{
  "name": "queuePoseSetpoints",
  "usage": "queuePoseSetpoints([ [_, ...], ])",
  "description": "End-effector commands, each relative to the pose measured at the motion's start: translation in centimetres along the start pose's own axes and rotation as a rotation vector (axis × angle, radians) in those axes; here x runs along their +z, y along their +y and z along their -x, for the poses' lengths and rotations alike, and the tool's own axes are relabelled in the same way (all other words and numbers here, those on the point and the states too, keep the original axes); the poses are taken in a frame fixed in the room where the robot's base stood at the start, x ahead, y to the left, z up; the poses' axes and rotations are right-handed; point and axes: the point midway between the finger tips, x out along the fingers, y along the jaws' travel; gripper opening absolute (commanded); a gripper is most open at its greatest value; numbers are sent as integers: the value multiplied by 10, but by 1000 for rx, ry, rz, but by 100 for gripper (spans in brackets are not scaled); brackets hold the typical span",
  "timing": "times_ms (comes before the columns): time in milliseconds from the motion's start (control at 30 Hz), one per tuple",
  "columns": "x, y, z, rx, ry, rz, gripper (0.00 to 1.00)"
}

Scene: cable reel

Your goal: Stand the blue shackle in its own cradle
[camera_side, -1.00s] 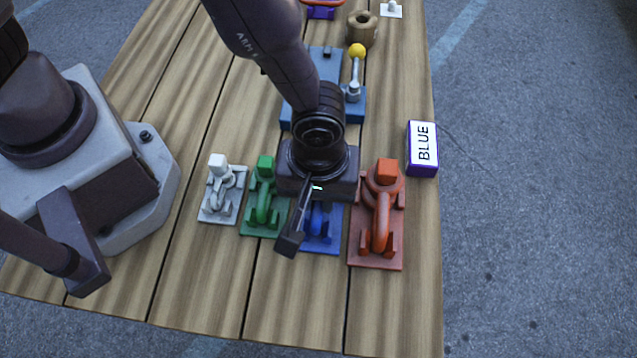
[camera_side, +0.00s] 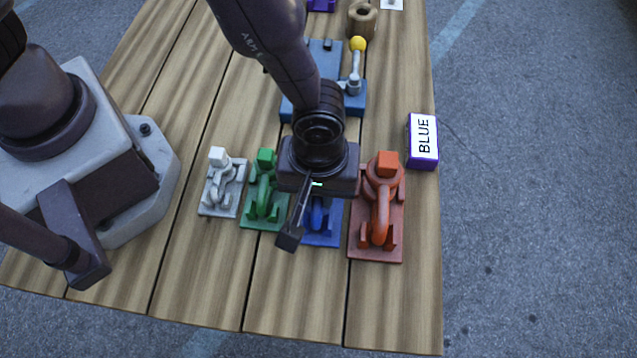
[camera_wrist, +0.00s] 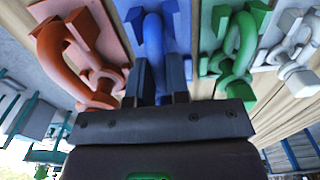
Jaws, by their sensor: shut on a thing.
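The blue shackle (camera_wrist: 154,44) is in the wrist view, lying along the blue cradle (camera_wrist: 178,22) between the orange and green cradles. My gripper (camera_wrist: 160,85) is shut on the shackle's near end. In the side view the blue cradle (camera_side: 328,238) shows below my gripper (camera_side: 305,222), with part of the blue shackle (camera_side: 318,215) at its middle. The gripper body hides the upper end of the shackle and cradle, so I cannot tell whether the shackle is fully seated.
An orange shackle (camera_side: 380,212) stands close on the right in its cradle. A green shackle (camera_side: 264,198) and a grey shackle (camera_side: 220,183) stand to the left. A box marked BLUE (camera_side: 423,142) is at the right edge. A blue lever base (camera_side: 350,101) is behind. The front planks are clear.

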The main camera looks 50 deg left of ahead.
Motion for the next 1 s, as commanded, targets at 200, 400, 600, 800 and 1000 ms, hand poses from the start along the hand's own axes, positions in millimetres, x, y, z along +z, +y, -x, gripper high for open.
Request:
queuePoseSetpoints([
  [200, 0, 1, -2, 2, 0, 0, 30],
  [400, 0, 0, -2, 2, 0, 0, 46],
  [600, 0, 0, 1, 1, 0, 0, 46],
  [800, 0, 1, 30, 7, -1, -1, 46],
  [1000, 0, 1, 76, 8, -1, -1, 46],
])
